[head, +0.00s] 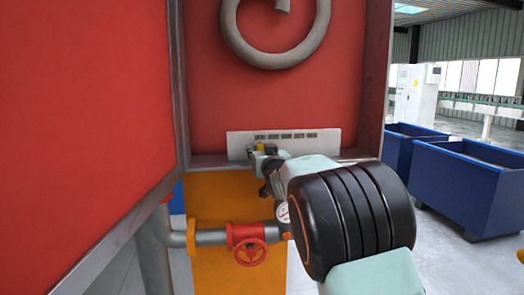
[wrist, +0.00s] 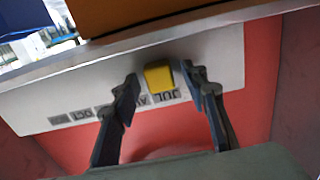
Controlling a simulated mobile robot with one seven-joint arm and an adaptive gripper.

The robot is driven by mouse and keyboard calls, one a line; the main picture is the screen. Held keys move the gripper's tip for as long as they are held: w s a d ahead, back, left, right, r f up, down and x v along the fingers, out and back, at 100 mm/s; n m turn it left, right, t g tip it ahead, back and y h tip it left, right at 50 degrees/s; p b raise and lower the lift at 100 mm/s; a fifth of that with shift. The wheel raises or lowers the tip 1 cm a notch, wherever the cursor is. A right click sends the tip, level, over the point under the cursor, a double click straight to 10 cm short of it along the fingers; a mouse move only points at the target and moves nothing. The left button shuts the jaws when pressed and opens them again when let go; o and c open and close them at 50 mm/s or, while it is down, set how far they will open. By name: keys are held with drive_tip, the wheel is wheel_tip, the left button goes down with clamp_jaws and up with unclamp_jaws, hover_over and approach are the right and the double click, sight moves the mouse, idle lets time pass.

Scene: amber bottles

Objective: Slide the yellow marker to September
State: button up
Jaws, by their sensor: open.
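The yellow marker (wrist: 158,75) is a small block on a white month strip (wrist: 215,62), beside a label that reads JUL. My gripper (wrist: 160,78) is open, with one finger on each side of the marker. A narrow gap seems to show on each side, the right finger being closer; contact is unclear. More dark labels run left along the strip; one looks like OCT, and I cannot clearly read September. In the head view the marker (head: 261,147) shows near the strip's left part, partly hidden by my gripper (head: 262,156).
The strip stands at the bottom of a red framed panel (head: 340,60), under a grey curled pipe (head: 275,55). An orange panel (head: 215,270), a red valve wheel (head: 249,252) and a gauge (head: 284,213) sit below. Blue bins (head: 465,190) stand on the right.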

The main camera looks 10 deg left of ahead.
sight(286, 146)
drive_tip(key=shift+c, duration=0.5)
clamp_jaws()
drive_tip(key=d, duration=0.3)
drive_tip(key=w+d, duration=0.1)
drive_tip(key=d, duration=0.2)
drive_tip(key=w+d+p, duration=0.1)
drive_tip(key=d, duration=0.1)
drive_tip(key=shift+w+d, duration=0.25)
drive_tip(key=shift+d, duration=0.15)
drive_tip(key=shift+o, duration=0.5)
unclamp_jaws()
drive_tip(key=shift+s, duration=0.15)
drive_tip(key=v, duration=1.1)
drive_tip(key=shift+s, duration=0.35)
